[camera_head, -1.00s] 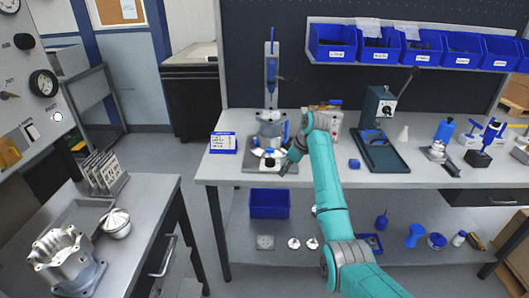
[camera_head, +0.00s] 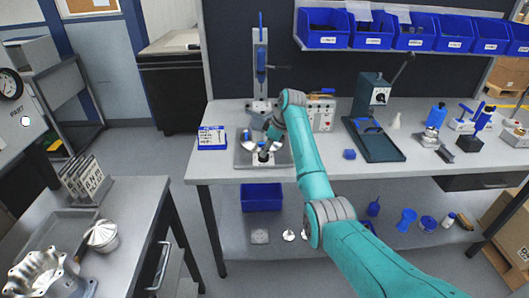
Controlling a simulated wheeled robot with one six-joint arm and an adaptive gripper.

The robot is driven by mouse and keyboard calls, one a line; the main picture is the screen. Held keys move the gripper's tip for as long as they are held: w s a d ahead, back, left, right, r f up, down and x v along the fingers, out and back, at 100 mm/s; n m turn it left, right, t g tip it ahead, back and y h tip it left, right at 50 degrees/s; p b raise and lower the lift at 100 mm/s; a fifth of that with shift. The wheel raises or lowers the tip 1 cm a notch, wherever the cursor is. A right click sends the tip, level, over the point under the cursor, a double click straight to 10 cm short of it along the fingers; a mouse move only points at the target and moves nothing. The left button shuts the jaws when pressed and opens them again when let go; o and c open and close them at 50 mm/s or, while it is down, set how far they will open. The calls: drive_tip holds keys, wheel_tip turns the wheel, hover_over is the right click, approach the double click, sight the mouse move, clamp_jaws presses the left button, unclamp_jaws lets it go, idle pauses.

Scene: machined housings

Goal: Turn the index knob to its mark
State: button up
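A metal fixture plate (camera_head: 240,157) lies on the workbench left of centre, under a tall stand (camera_head: 261,75) with a blue part on its column. A small dark knob-like part with a pale base (camera_head: 263,157) stands on the plate; it may be the index knob, but its mark is too small to make out. My gripper (camera_head: 268,141) points down just above this part, at the end of my teal arm. It covers some of the fixture. Whether its fingers are open or shut, or touch the part, I cannot tell.
A blue-and-white label stand (camera_head: 212,138) is left of the plate. A control box (camera_head: 321,115) stands behind my arm. Blue bins (camera_head: 370,30) hang above the bench.

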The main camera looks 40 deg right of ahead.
drive_tip(key=shift+x, duration=0.9)
clamp_jaws()
